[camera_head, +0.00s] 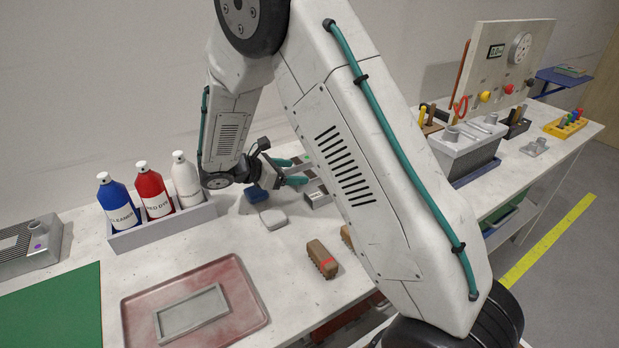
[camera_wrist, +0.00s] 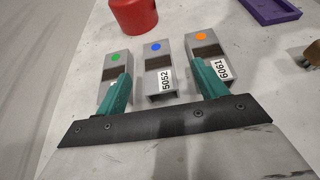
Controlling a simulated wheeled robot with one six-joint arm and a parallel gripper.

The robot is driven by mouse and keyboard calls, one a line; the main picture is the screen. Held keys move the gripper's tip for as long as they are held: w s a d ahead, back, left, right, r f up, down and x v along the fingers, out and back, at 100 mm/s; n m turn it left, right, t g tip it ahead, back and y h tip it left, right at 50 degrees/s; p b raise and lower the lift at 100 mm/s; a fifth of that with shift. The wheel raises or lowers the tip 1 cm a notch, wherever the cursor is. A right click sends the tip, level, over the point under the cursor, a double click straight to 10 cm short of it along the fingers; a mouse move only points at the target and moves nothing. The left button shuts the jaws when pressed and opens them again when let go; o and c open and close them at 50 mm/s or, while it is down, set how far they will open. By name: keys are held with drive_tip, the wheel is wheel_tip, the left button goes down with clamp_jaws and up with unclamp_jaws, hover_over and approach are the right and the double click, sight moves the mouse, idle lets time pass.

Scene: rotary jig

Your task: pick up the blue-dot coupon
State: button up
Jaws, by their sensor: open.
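The blue-dot coupon (camera_wrist: 157,70) is a grey metal block with a dark band and a label reading 5052. In the wrist view it lies in the middle of a row of three. The green-dot coupon (camera_wrist: 116,66) is on its left and the orange-dot coupon (camera_wrist: 205,58) on its right. My gripper (camera_wrist: 165,88) is open, with green fingers spread to either side of the blue-dot coupon's near end and nothing between them in its grasp. In the head view my gripper (camera_head: 290,171) is over the coupons, which my arm partly hides.
A red round object (camera_wrist: 134,14) stands behind the coupons, with a purple tray (camera_wrist: 268,10) at the back right. In the head view, a bottle rack (camera_head: 165,233) is left of my gripper. A brown brush (camera_head: 322,258) and a red tray (camera_head: 247,300) are nearer.

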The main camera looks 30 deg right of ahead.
sight(316, 172)
drive_tip(key=x, duration=0.8)
drive_tip(key=shift+w+a+f, duration=0.15)
drive_tip(key=shift+w, duration=0.15)
drive_tip(key=c, duration=1.2)
drive_tip(key=shift+o, duration=0.2)
